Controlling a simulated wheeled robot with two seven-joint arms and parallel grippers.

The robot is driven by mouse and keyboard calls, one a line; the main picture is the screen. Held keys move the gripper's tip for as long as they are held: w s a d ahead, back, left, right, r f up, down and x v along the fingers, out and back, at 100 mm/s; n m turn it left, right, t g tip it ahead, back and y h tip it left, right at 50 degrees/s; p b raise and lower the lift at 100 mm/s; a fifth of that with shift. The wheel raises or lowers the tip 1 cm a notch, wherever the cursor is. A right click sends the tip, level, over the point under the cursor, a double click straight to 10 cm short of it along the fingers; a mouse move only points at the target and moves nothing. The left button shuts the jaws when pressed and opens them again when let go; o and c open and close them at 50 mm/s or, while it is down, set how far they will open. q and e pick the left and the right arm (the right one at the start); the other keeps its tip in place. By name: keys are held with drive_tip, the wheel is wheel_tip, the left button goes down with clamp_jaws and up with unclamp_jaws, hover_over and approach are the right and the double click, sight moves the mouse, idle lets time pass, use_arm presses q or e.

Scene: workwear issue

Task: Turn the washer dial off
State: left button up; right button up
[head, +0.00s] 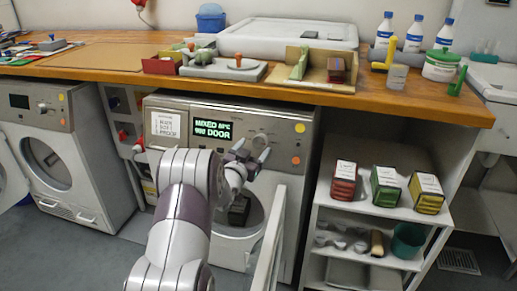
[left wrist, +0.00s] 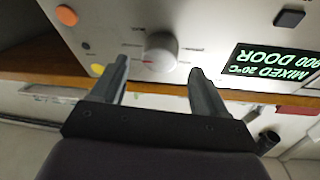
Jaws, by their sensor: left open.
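The washer (head: 285,115) stands under the wooden counter, its lit display (head: 212,130) reading "MIXED 20°C" and "DOOR". The round grey dial (head: 260,139) is on its panel, right of the display. In the left wrist view, which is upside down, the dial (left wrist: 160,51) shows between and beyond my fingertips. My left gripper (head: 252,151) is open and empty just in front of the panel; its fingers (left wrist: 158,70) point at the dial with one on either side. I cannot tell whether they touch it. My right gripper is not in view.
A pale upright panel (head: 268,240), perhaps the open washer door, stands right of my left arm. The wooden counter (head: 290,92) overhangs above. A second front-loader (head: 55,150) is at left; shelves with boxes (head: 385,190) are at right. Orange and yellow round buttons (left wrist: 66,15) sit near the dial.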

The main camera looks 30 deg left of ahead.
sight(259, 144)
use_arm(q)
drive_tip(key=w, duration=0.3)
drive_tip(key=shift+w+a, duration=0.1)
drive_tip(key=shift+a, duration=0.1)
drive_tip(key=c, duration=1.1)
drive_tip(key=shift+o, duration=0.3)
drive_tip(key=shift+n, duration=0.3)
drive_tip(key=n+y, duration=0.1)
drive_tip(key=n, duration=0.3)
drive_tip(key=shift+d+y, duration=0.15)
drive_tip(key=shift+y, duration=0.25)
drive_tip(key=n+y, duration=0.1)
drive_tip(key=n, duration=0.2)
drive_tip(key=n+g+y+p, duration=0.1)
drive_tip(key=n, duration=0.3)
drive_tip(key=shift+y, duration=0.3)
drive_tip(key=n, duration=0.2)
drive_tip(key=n+g+y, duration=0.1)
drive_tip(key=n, duration=0.2)
drive_tip(key=shift+d+n+g, duration=0.15)
drive_tip(key=shift+n+g, duration=0.15)
drive_tip(key=shift+n+g+y+p, duration=0.3)
drive_tip(key=shift+n+g, duration=0.4)
drive_tip(key=shift+n, duration=1.4)
